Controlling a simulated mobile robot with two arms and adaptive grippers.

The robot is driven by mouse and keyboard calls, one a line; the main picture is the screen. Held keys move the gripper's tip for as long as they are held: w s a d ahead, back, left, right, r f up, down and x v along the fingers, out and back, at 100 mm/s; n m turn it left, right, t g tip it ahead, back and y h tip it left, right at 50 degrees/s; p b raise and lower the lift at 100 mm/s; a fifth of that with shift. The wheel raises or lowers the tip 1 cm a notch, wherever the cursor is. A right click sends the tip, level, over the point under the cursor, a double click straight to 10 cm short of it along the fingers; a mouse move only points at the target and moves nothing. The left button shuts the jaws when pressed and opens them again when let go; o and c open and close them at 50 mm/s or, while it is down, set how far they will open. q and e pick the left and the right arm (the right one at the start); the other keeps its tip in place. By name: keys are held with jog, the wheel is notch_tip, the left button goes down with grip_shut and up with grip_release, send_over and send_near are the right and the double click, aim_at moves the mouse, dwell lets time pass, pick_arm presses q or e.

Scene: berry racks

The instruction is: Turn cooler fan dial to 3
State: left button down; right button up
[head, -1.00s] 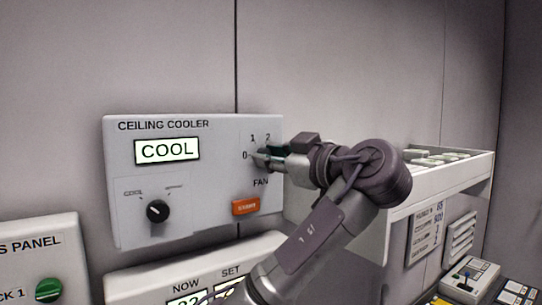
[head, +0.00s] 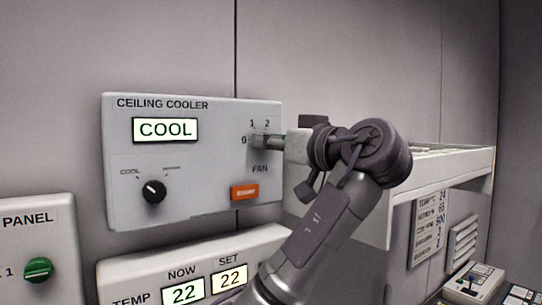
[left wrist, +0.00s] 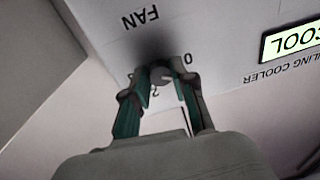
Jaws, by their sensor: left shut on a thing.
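The ceiling cooler panel (head: 220,115) is a pale box on the wall with a lit COOL display (head: 166,129). Its fan dial sits at the upper right, above the word FAN, with 0, 1 and 2 printed around it; I cannot see a 3. My left gripper (head: 262,141) reaches it from the right and is shut on the dial. In the left wrist view, upside down, the green-padded fingers (left wrist: 160,78) close on both sides of the dial (left wrist: 161,74). Where the dial points is hidden. My right gripper is not in view.
A black mode knob (head: 154,191) and an orange START button (head: 244,192) are on the same panel. Below is a temperature panel (head: 134,281) reading 22 and 22. A white shelf (head: 450,180) juts out behind my arm at right.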

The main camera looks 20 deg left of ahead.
pick_arm(q)
jog(key=shift+s+a+m+t+h+b, duration=0.1)
jog(key=shift+m+t+h+b, duration=0.3)
jog(key=shift+m+b, duration=3.3)
jog(key=shift+m+t+h+b, duration=0.25)
jog(key=shift+m+h+b, duration=0.2)
jog(key=shift+m, duration=6.6)
jog(key=shift+s+a+m+t+h+b, duration=0.1)
jog(key=shift+m+t+h+b, duration=0.25)
jog(key=shift+m+b, duration=3.35)
jog(key=m+p, duration=0.3)
jog(key=shift+m, duration=0.35)
jog(key=c, duration=0.9)
grip_release()
jog(key=shift+w, duration=0.1)
jog(key=shift+c, duration=0.2)
